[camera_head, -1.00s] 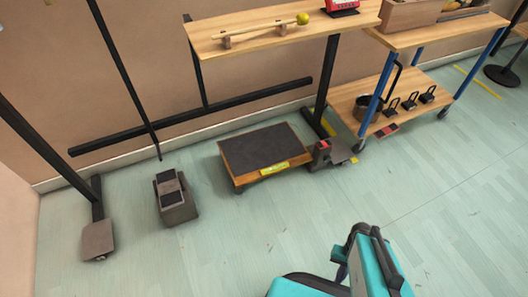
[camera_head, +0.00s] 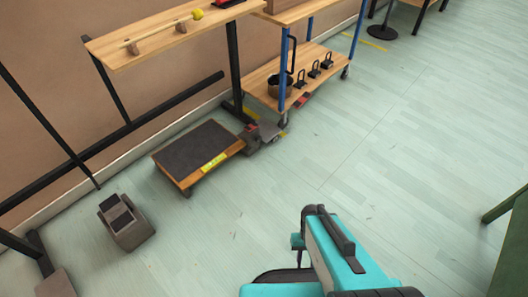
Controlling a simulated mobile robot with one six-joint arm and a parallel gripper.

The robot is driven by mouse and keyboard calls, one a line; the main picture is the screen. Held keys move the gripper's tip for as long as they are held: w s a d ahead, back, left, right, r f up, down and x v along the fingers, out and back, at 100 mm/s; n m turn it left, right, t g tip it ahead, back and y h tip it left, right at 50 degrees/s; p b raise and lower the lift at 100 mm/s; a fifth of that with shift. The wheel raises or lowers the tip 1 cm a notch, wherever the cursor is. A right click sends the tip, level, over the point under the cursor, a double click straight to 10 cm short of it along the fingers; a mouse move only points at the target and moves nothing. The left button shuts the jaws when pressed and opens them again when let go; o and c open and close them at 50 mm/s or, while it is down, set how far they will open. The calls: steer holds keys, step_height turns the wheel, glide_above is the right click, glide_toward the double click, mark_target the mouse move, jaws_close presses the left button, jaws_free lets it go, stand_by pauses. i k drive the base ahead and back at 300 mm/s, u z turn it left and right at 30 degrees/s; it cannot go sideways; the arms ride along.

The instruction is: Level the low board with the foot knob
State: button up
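The low board (camera_head: 194,148) is a wooden platform with a dark top and a yellow-green label on its front edge. It stands on the floor left of centre, in front of a black-framed shelf. A small dark foot shows under its front corner (camera_head: 187,192); I cannot make out a knob or tell how level the board is. My teal and black arm rises at the bottom, right of centre. My gripper's fingers cannot be made out, and the arm is well apart from the board.
A grey pedal-like box (camera_head: 125,222) stands left of the board. A grey block (camera_head: 262,133) sits close to its right end. A wooden cart (camera_head: 262,88) with blue posts holds a pot and black weights. A green-edged table (camera_head: 512,225) is at right. The middle floor is clear.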

mark_target(258, 139)
steer(key=k, duration=0.9)
steer(key=u, duration=0.4)
steer(key=i, duration=0.75)
steer(key=u, duration=0.75)
steer(key=i, duration=1.4)
steer(key=z, duration=0.05)
